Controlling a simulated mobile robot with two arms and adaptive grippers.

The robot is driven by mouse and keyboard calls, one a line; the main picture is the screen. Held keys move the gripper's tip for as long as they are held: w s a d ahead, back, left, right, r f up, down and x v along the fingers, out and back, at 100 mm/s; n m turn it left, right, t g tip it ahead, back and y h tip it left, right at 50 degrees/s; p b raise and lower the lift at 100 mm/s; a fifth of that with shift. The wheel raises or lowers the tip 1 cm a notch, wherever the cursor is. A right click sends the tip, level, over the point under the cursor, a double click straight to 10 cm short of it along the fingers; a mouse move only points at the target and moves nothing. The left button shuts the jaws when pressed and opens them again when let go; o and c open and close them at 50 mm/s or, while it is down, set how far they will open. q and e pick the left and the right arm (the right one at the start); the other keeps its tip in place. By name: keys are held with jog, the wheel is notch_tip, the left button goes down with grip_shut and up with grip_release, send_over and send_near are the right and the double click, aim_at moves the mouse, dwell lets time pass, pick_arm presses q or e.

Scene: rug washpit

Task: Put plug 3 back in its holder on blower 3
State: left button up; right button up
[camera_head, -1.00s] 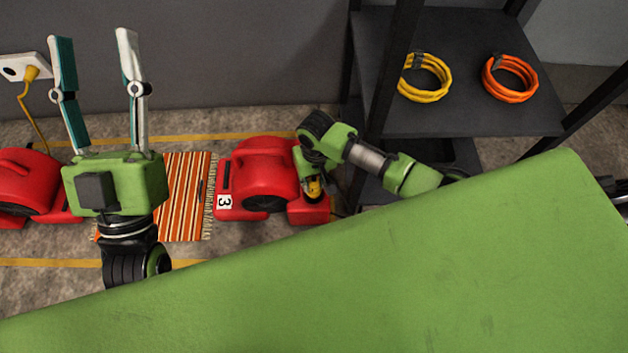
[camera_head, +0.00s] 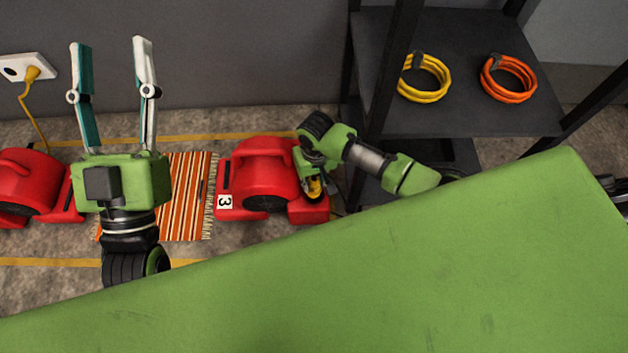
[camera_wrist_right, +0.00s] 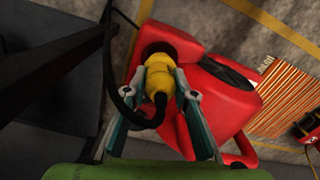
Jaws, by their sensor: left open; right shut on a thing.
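Blower 3 (camera_head: 262,172) is red, with a white number 3 label, and stands on the floor at the middle of the head view; it also shows in the right wrist view (camera_wrist_right: 222,100). Plug 3 (camera_wrist_right: 158,76) is yellow with a black cord. My right gripper (camera_wrist_right: 160,90) is shut on it, one finger on each side. The plug's far end is at the round dark opening on the blower's end block (camera_wrist_right: 168,42); how deep it sits I cannot tell. In the head view the plug (camera_head: 314,188) is partly hidden by my right gripper. My left gripper (camera_head: 113,68) is open and empty, fingers pointing up.
Another red blower (camera_head: 28,180) stands at the left, below a wall socket (camera_head: 25,68) with a yellow plug (camera_head: 32,74). A striped rug (camera_head: 185,195) lies between the blowers. A dark shelf (camera_head: 470,110) with yellow and orange coils stands at the right.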

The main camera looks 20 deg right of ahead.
pick_arm(q)
jog(key=shift+r, duration=0.1)
pick_arm(e)
jog(key=shift+f, duration=0.15)
dwell(0.3)
jog(key=shift+f+b, duration=0.3)
jog(key=shift+f, duration=0.25)
pick_arm(q)
jog(key=shift+s+a+r+t+h, duration=0.15)
jog(key=shift+s+r+t+h, duration=0.35)
jog(key=shift+s+r+t, duration=0.65)
pick_arm(e)
jog(key=shift+f, duration=0.3)
pick_arm(q)
jog(key=shift+s+r, duration=0.15)
jog(key=shift+r, duration=0.1)
jog(key=shift+s+a+r, duration=0.1)
jog(key=shift+s+r, duration=0.2)
jog(key=shift+s, duration=0.2)
pick_arm(e)
jog(key=shift+f, duration=0.3)
pick_arm(q)
jog(key=shift+r+t, duration=0.1)
jog(key=shift+t, duration=0.15)
